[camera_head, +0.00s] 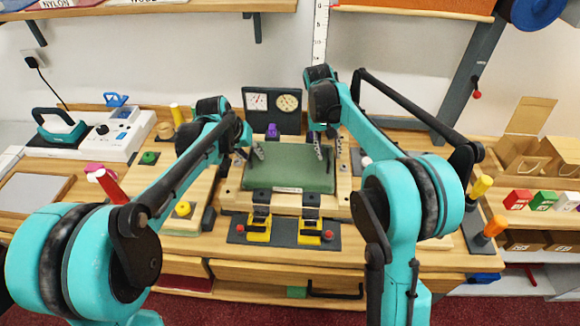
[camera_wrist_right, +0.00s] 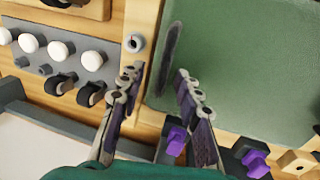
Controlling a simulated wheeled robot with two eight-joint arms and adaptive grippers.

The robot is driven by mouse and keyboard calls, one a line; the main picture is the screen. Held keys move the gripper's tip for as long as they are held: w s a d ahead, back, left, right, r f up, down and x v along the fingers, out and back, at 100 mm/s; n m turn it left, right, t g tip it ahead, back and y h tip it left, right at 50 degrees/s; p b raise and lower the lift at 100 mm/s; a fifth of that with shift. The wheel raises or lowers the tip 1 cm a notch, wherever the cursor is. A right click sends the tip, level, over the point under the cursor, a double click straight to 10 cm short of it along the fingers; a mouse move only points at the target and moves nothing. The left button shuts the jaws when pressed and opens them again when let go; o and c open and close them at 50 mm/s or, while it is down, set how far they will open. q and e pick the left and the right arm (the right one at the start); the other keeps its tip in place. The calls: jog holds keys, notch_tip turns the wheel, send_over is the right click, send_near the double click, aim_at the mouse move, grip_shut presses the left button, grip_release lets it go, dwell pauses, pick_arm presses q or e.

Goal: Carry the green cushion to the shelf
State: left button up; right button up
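The green cushion (camera_head: 297,165) lies flat on a wooden fixture in the middle of the counter. A corner of it, with a dark slot near its edge, fills the upper right of the right wrist view (camera_wrist_right: 240,60). My left gripper (camera_head: 249,153) is at the cushion's left edge, its two fingers apart. My right gripper (camera_head: 322,150) is at the cushion's right edge; in the right wrist view (camera_wrist_right: 160,73) its fingers are spread with nothing clamped between them. A wall shelf (camera_head: 180,7) with labelled swatches is at the upper left; another shelf (camera_head: 420,10) is at the upper right.
A dark panel with two gauges (camera_head: 272,110) stands behind the cushion. Yellow-based clamps (camera_head: 259,226) stand in front of it. An iron (camera_head: 60,127) is at the left. My arms cover parts of the counter.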

pick_arm(q)
grip_shut()
pick_arm(e)
grip_shut()
jog(key=shift+d, duration=0.1)
